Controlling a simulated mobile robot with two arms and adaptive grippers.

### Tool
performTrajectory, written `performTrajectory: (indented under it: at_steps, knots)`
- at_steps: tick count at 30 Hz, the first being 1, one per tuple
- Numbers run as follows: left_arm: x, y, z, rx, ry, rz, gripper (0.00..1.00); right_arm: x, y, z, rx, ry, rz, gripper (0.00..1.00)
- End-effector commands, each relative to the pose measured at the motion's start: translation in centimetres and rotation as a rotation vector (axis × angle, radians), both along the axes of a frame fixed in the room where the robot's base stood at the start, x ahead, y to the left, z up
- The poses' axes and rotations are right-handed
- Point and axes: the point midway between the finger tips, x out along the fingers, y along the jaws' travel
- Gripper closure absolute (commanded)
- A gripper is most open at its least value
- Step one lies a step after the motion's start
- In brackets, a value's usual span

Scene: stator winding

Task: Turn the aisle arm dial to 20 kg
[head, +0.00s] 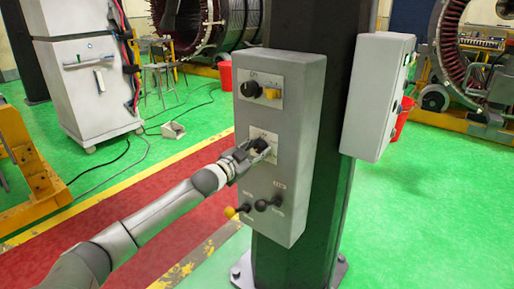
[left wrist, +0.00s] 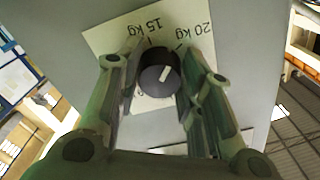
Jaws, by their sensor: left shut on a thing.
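The aisle arm dial (left wrist: 157,77) is a round black knob with a white pointer mark. It sits on a pale plate (left wrist: 112,40) printed "15 kg" and "20 kg", upside down in the left wrist view. The pointer slants up and right, roughly toward the line by "20 kg"; exact alignment is hard to tell. My left gripper (left wrist: 156,100) is shut on the dial, one finger on each side. In the head view the left gripper (head: 258,148) reaches the middle plate of the grey control box (head: 298,150) and partly hides the dial. My right gripper is not in view.
Above are a black knob (head: 239,97) and a yellow switch (head: 271,92). Below are a yellow-tipped lever (head: 230,212) and a black lever (head: 264,205). A dark column (head: 335,100) carries the box; a second grey box (head: 375,95) is on its right. Green floor lies around.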

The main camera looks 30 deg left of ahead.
Motion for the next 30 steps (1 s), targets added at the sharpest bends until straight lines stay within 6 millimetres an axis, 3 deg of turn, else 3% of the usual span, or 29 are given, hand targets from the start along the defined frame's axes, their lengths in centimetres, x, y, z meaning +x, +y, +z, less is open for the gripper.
performTrajectory:
  at_steps: [12, 30]
  knots:
    - [-0.03, 0.01, -0.3, 0.249, -0.013, -0.001, 0.89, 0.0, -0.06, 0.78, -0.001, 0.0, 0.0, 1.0]
    - [-0.03, 0.01, -0.33, 0.309, -0.018, -0.001, 0.89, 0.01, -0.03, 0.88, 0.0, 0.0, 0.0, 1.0]
